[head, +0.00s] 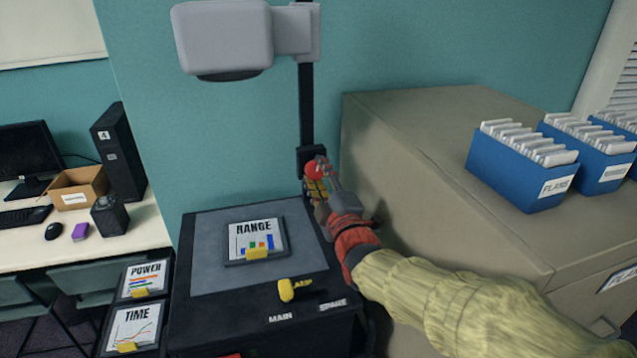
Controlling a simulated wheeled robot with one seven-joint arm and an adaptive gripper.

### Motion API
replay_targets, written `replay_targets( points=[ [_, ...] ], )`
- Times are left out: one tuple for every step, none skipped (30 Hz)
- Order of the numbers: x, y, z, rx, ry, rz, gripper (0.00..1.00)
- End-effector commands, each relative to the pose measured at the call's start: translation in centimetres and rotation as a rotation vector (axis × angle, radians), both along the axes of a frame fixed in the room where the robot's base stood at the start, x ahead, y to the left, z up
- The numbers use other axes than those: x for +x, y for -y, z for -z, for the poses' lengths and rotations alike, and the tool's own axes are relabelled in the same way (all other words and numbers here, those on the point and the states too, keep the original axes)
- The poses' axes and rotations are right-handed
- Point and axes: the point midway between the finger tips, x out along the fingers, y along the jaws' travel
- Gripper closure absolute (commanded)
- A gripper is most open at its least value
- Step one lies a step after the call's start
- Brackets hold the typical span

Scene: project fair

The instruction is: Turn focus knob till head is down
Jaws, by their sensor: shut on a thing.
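An overhead projector (185,290) stands in the middle of the head view. Its grey head (222,35) sits high on a black post (306,110), well above the flat stage. A red focus knob (314,169) is on the post's lower part, partly hidden by my gripper. My gripper (322,172) is shut on the red knob, reaching in from the right. A framed sheet marked RANGE (256,240) lies on the stage. A yellow lamp lever (287,290) is on the front panel, near the words MAIN and SPARE.
A beige cabinet (420,150) stands close on the right, bearing blue file boxes (515,180). Frames marked POWER (145,278) and TIME (133,328) lie at lower left. A desk (140,232) with a computer and cardboard box (77,188) is at far left.

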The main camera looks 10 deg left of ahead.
Motion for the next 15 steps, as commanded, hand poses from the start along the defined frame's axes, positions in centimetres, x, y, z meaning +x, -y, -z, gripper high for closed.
replay_targets(
  points=[
    [-0.01,0.02,0.19,-0.024,0.012,0.0,0.9],
    [-0.01,0.02,0.16,-0.04,0.02,0.0,0.9],
    [-0.01,0.01,0.15,-0.057,0.028,0.0,0.9],
    [-0.01,0.02,0.14,-0.071,0.034,-0.001,0.9],
    [-0.02,0.01,0.13,-0.083,0.039,-0.001,0.9],
    [-0.02,0.0,0.1,-0.095,0.045,-0.001,0.9],
    [-0.03,0.0,0.08,-0.105,0.051,-0.001,0.9],
    [-0.03,0.0,0.07,-0.113,0.055,-0.001,0.9],
    [-0.03,0.01,0.05,-0.122,0.059,0.0,0.9],
    [-0.03,0.01,0.05,-0.128,0.061,-0.001,0.9],
    [-0.02,0.01,0.04,-0.133,0.064,-0.001,0.9],
    [-0.02,0.01,0.03,-0.14,0.067,0.0,0.9],
    [-0.02,0.01,0.03,-0.143,0.069,-0.001,0.9],
    [-0.02,0.01,0.03,-0.146,0.069,-0.001,0.9],
    [-0.02,0.0,0.02,-0.149,0.071,-0.001,0.9]
  ],
)
